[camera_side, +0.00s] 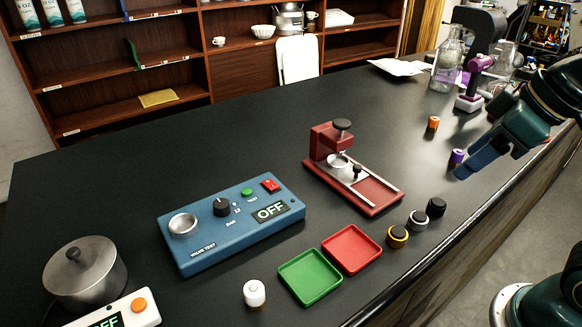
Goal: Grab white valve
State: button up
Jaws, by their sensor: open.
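A small white cylindrical valve (254,293) with a narrower top stands upright on the black table, left of the green tray (309,278). A black-topped piece with a white lower part (418,220) stands right of the red tray (351,250). My gripper (465,172) is at the upper right, above the table's right edge, far from the white valve. It is open, and nothing shows between its fingers, though the gap is hard to see from this side.
A blue valve tester (232,222) reading OFF and a red press fixture (372,188) stand mid-table. A yellow-ringed piece (397,237), a black piece (436,207), a purple piece (457,156) and an orange piece (433,123) stand at right. A metal pot (86,275) is at left.

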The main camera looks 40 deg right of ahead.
jog(key=w+a+n+g+y, duration=0.1)
jog(key=w+a+n, duration=0.4)
jog(key=w+a, duration=0.15)
jog(key=n+g+y, duration=0.3)
jog(key=n+g, duration=0.1)
jog(key=n, duration=0.6)
send_near(255, 288)
notch_tip(255, 288, up, 3)
jog(key=shift+d, duration=0.45)
jog(key=shift+h, duration=0.3)
jog(key=shift+x, duration=4.25)
jog(key=shift+x, duration=2.55)
jog(key=shift+a, duration=0.1)
jog(key=shift+c, duration=0.4)
